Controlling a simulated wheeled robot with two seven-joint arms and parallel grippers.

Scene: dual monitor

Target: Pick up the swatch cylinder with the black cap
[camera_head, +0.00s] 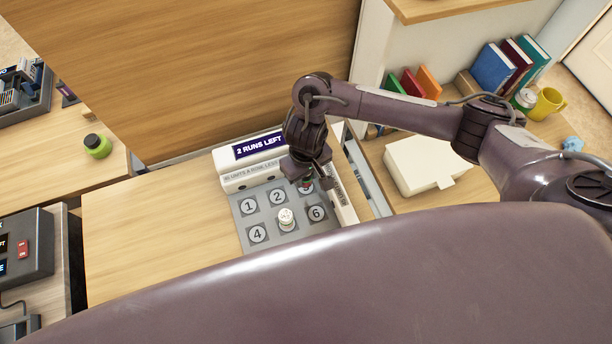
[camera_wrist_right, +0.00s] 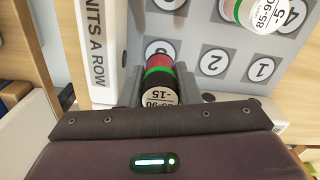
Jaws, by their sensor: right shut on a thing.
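My right gripper (camera_head: 309,178) is at the numbered grey board (camera_head: 262,232), over the spot marked 3. In the right wrist view the right gripper (camera_wrist_right: 159,88) is shut on a cylinder (camera_wrist_right: 159,73) with red and green bands and a black cap part. Its pale end face reads 85-90, -15. I cannot tell whether it touches the board. A second cylinder (camera_head: 286,217) with a white top stands on the board between 4 and 6; it also shows in the right wrist view (camera_wrist_right: 247,14). My left gripper is not in view.
A white sign (camera_head: 258,148) reading "2 RUNS LEFT" stands behind the board, and a white rail (camera_head: 343,196) runs along its right side. A white box (camera_head: 425,165) lies on the right shelf. The table (camera_head: 150,235) left of the board is clear.

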